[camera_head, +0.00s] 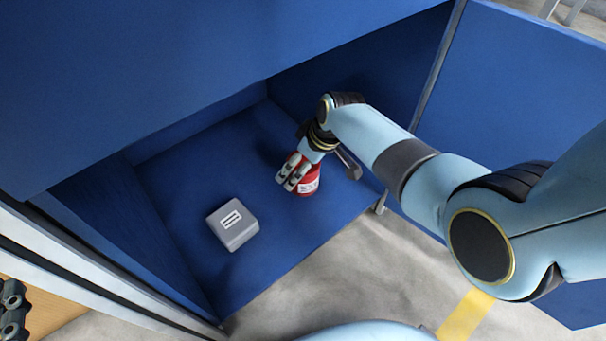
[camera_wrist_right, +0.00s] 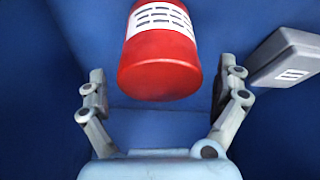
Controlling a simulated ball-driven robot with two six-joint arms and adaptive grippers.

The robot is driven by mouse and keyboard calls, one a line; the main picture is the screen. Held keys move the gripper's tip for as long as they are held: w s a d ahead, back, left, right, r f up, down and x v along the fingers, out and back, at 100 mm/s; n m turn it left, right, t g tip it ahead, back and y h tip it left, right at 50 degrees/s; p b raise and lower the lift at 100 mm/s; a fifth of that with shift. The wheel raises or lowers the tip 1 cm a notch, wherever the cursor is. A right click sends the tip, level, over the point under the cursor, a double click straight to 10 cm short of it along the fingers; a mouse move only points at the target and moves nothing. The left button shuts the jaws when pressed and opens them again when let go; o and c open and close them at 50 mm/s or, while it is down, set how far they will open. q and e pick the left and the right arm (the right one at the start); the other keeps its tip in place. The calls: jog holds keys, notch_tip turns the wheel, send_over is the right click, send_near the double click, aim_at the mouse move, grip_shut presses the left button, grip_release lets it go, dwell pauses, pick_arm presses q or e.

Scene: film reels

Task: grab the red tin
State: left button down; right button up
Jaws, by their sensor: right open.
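The red tin (camera_head: 308,184) stands on the blue shelf floor inside the cabinet, with a white label on its side. In the right wrist view the tin (camera_wrist_right: 160,72) shows its red side and its white label with dark marks. My right gripper (camera_head: 288,178) is at the tin and partly covers it in the head view. In the wrist view the two fingers of my right gripper (camera_wrist_right: 160,88) are spread apart, with the tin ahead and between them and a gap on each side. At the lower left edge a small part of my left gripper (camera_head: 12,310) shows.
A grey box (camera_head: 232,223) with a white label lies on the cabinet floor (camera_head: 185,180) to the left of the tin; it also shows in the wrist view (camera_wrist_right: 290,58). The blue cabinet door (camera_head: 510,110) stands open at the right. Blue walls surround the floor.

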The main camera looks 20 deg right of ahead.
jog(key=shift+c, duration=0.4)
jog(key=c, duration=1.3)
jog(key=shift+c, duration=0.2)
